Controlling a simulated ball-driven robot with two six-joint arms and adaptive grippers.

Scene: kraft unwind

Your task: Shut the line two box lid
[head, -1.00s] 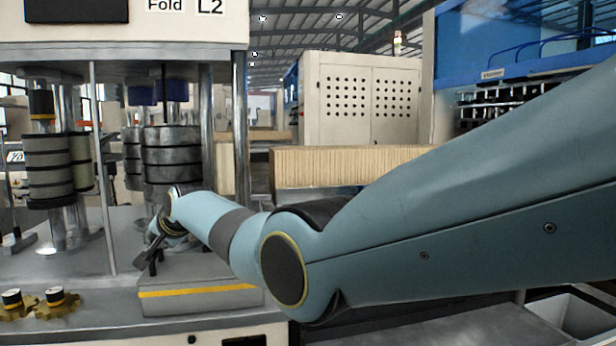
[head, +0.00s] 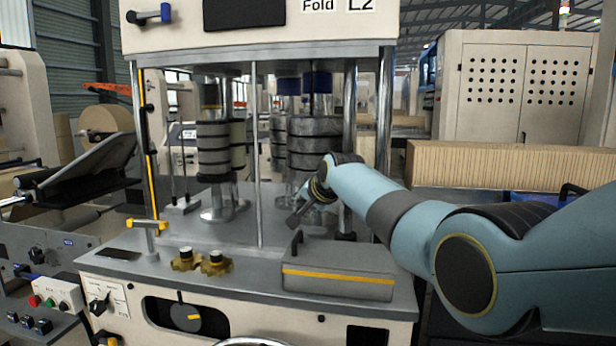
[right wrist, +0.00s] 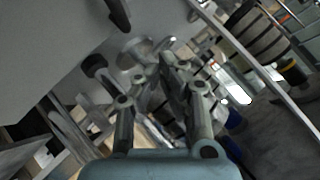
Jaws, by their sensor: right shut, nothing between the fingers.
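The line two box (head: 338,284) is a grey box with a yellow stripe along its front. It sits at the right front of the machine deck marked L2. Its top looks flat and closed, and a dark handle (head: 295,243) stands up at its left end. My right gripper (head: 297,218) is just above and behind that handle, apparently apart from it. In the right wrist view its fingers (right wrist: 160,72) are shut with nothing between them. My right arm comes in from the right above the box. My left gripper is out of view.
A thin upright rod (head: 257,160) and dark roller stacks (head: 314,146) rise behind. A corrugated stack (head: 500,170) lies at the right. The deck's front left is mostly clear.

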